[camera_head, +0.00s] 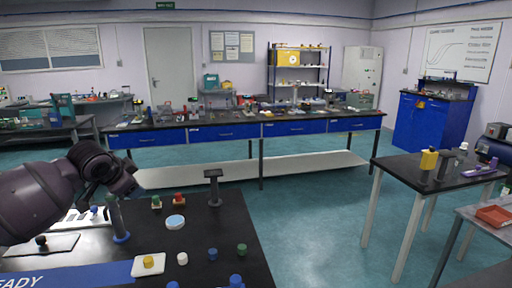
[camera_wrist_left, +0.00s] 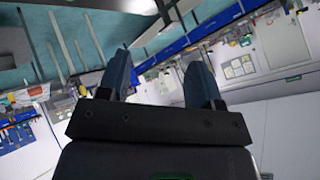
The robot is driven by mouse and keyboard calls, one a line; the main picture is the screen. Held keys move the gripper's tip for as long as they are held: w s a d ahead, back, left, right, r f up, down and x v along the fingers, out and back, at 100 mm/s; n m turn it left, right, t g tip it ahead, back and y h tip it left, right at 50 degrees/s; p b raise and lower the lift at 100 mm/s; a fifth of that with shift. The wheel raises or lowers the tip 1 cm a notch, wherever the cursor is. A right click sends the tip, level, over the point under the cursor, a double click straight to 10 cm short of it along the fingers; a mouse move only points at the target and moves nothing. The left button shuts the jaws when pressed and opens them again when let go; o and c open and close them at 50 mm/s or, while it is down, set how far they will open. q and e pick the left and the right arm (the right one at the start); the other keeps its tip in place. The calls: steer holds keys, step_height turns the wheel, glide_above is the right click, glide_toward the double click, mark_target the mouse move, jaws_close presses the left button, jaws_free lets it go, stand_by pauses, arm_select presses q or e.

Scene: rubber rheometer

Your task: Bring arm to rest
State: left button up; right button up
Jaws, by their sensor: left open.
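My left arm comes in from the left in the head view, its dark wrist raised over the left part of the near black table (camera_head: 225,220). My left gripper (camera_head: 138,192) is small and partly hidden behind the wrist there. In the left wrist view my left gripper (camera_wrist_left: 160,75) shows two blue-grey fingers spread apart with nothing between them. That view looks across the room, tilted, with the wall and the long bench in sight. My right gripper is in neither view.
The near table holds a green post on a blue base (camera_head: 117,220), a dark stand (camera_head: 214,188), a blue-white round dish (camera_head: 175,222) and several small coloured pieces. A side table (camera_head: 440,178) stands at right, a long blue-drawer bench (camera_head: 230,131) behind. Floor between them is clear.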

arm_select(q)
steer(key=s+d+f+t+h+b, duration=0.1)
steer(key=s+d+f+t, duration=0.15)
steer(key=f, duration=0.35)
steer(key=s+d+f+n+t+h+b, duration=0.1)
steer(key=s+d+f+h+b, duration=0.15)
steer(key=d+f, duration=0.2)
steer(key=s+d+f+t+h, duration=0.1)
steer(key=s+d+f+t, duration=0.15)
steer(key=f, duration=0.45)
steer(key=s+a+f+n+g+y+b, duration=0.1)
steer(key=s+f+n+g+y+b, duration=0.1)
steer(key=s+f, duration=1.2)
steer(key=s+a+f+n+g+y+b, duration=0.2)
steer(key=s+f+n+y+b, duration=0.1)
steer(key=s+f, duration=1.1)
steer(key=s+n+b, duration=0.1)
steer(key=s+n, duration=0.1)
steer(key=shift+s+a+f+n, duration=0.15)
steer(key=shift+s+a+n, duration=0.1)
steer(key=shift+a+n, duration=0.05)
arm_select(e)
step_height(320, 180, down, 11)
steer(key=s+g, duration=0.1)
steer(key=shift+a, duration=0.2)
arm_select(q)
steer(key=shift+y, duration=0.25)
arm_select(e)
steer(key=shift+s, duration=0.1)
